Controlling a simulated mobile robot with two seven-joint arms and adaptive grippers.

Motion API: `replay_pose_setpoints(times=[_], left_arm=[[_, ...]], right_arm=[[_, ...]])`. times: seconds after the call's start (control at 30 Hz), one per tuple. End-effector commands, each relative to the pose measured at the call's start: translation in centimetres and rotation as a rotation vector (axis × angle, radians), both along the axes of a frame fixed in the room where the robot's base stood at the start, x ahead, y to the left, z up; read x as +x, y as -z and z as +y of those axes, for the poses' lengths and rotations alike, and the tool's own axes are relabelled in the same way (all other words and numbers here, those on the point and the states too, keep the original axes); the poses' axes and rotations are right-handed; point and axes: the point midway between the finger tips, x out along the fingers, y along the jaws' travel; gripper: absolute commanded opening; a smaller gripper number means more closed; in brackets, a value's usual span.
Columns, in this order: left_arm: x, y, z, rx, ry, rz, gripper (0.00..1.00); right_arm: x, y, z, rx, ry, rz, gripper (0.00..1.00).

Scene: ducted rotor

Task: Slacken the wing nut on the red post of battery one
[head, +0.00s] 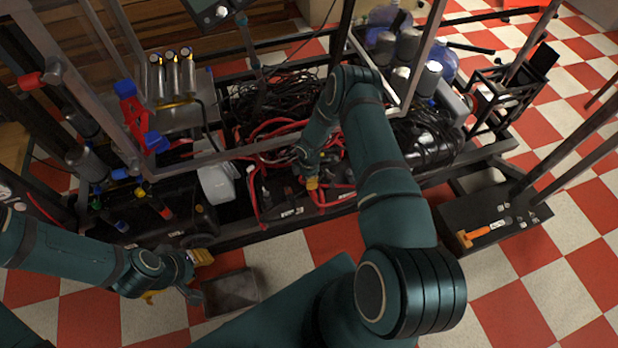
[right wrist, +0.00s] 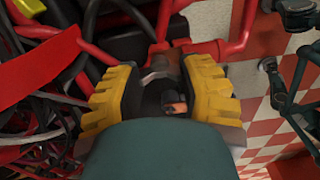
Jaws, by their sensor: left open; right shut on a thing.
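My right gripper (head: 312,182) points down among the red cables in the middle of the rig frame. In the right wrist view its ribbed yellow pads (right wrist: 163,95) are shut on a small grey metal piece, which looks like the wing nut (right wrist: 160,72). Red cable (right wrist: 205,47) runs just beyond it. The post under the nut is mostly hidden by the pads. A dark battery block with small labels (head: 290,212) sits below in the head view; I cannot read which battery it is. My left gripper (head: 180,280) is open and empty at the lower left, outside the frame.
A grey open bin (head: 231,292) lies on the checkered floor beside my left gripper. Black cables (head: 270,95) are heaped behind the work spot. Metal uprights and bars surround it. A black platform (head: 490,228) with an orange-handled tool (head: 478,234) stands at right.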

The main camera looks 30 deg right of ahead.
Motion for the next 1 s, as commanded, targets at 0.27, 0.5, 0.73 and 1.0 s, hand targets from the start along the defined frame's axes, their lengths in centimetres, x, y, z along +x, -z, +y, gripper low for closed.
replay_pose_setpoints(times=[0.27, 0.5, 0.73, 1.0], left_arm=[[0.0, 0.04, -0.01, 0.0, 0.0, 0.0, 0.37], [0.0, 0.05, 0.0, 0.0, 0.0, 0.0, 0.37], [0.01, 0.05, 0.0, 0.0, 0.0, 0.0, 0.37], [0.0, 0.05, 0.0, 0.0, 0.0, 0.0, 0.37]], right_arm=[[-0.21, 0.24, 0.03, 0.001, -0.183, 0.003, 0.05], [-0.22, 0.25, 0.07, 0.001, -0.271, 0.004, 0.05], [-0.24, 0.27, 0.1, 0.003, -0.298, 0.005, 0.05], [-0.26, 0.28, 0.11, 0.003, -0.3, 0.005, 0.05]])
